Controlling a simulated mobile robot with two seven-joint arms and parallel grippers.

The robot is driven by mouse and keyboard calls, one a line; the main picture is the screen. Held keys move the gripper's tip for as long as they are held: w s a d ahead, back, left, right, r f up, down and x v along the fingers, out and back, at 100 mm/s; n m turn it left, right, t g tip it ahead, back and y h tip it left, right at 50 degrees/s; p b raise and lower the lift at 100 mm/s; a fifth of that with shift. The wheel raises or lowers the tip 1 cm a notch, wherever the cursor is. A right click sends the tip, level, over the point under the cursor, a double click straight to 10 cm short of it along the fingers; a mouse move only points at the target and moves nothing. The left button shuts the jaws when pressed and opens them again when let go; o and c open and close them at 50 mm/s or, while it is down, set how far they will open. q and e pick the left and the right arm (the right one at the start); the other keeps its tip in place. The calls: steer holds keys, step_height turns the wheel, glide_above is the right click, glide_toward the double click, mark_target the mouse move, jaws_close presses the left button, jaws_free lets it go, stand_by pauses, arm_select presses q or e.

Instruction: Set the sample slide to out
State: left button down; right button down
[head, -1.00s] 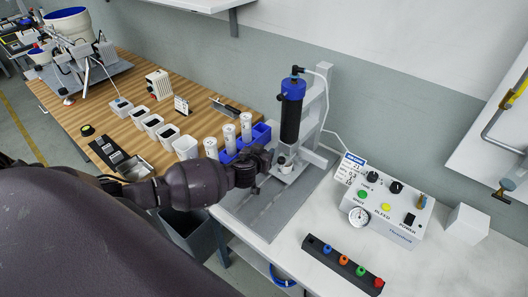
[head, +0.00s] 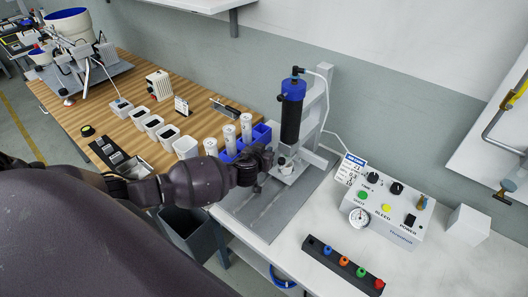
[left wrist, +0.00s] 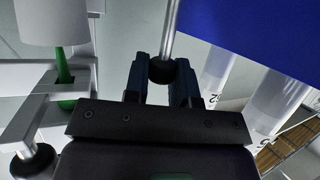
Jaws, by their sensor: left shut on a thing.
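The sample slide seems to be the light part under the dispenser (head: 291,110) in the head view, with a small white cup (head: 285,164) there; my gripper hides part of it. My left gripper (head: 262,160) is just left of the cup. In the left wrist view my left gripper (left wrist: 160,80) is shut on a dark round knob (left wrist: 161,71) at the end of a metal rod (left wrist: 171,30). A white cylinder (left wrist: 52,20) above a green pin (left wrist: 64,70) shows at upper left there. My right gripper is out of view.
A blue rack (head: 262,133) with white cartridges stands close beside my left gripper. A control box (head: 388,213) and a dark rack of coloured tips (head: 343,266) are to the right. A grey bin (head: 187,236) is below the table edge.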

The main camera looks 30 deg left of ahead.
arm_select(q)
steer(key=shift+s, duration=0.5)
steer(key=s+p, duration=0.1)
steer(key=s, duration=0.4)
steer(key=s+a+p, duration=0.1)
steer(key=s, duration=1)
steer(key=shift+a+p, duration=0.2)
steer(key=shift+p, duration=0.2)
steer(key=shift+s, duration=0.6)
steer(key=shift+f, duration=0.1)
